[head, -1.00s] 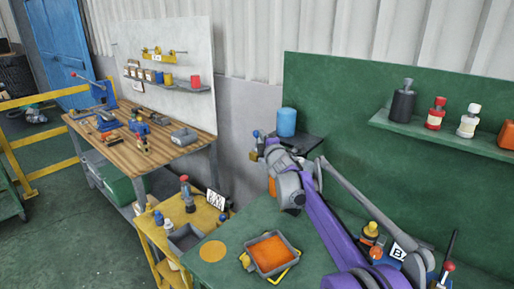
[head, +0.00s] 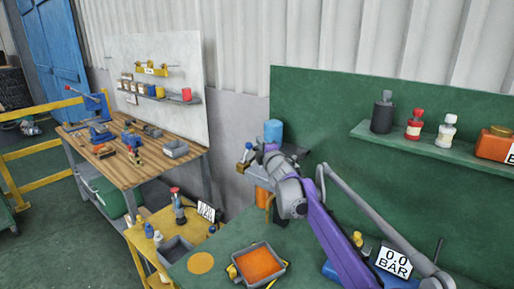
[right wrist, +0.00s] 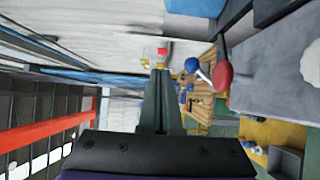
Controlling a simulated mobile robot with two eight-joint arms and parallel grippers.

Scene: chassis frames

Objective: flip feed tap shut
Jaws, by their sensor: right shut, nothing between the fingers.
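The feed tap seems to be the lever with a blue ball end (right wrist: 192,65) and a red round part (right wrist: 222,75) in the right wrist view, just right of my fingers. In the head view the blue ball (head: 248,146) shows small at the left of the blue container's stand. My right gripper (right wrist: 160,98) is shut and empty, its fingers close beside the lever with a gap in the picture. In the head view my right gripper (head: 257,158) is small and overlaps the tap area; contact cannot be told. My left gripper is out of view.
A blue container (head: 273,131) stands on a dark bracket behind my gripper. A yellow cart (head: 155,217) and a wooden workbench (head: 120,172) stand left.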

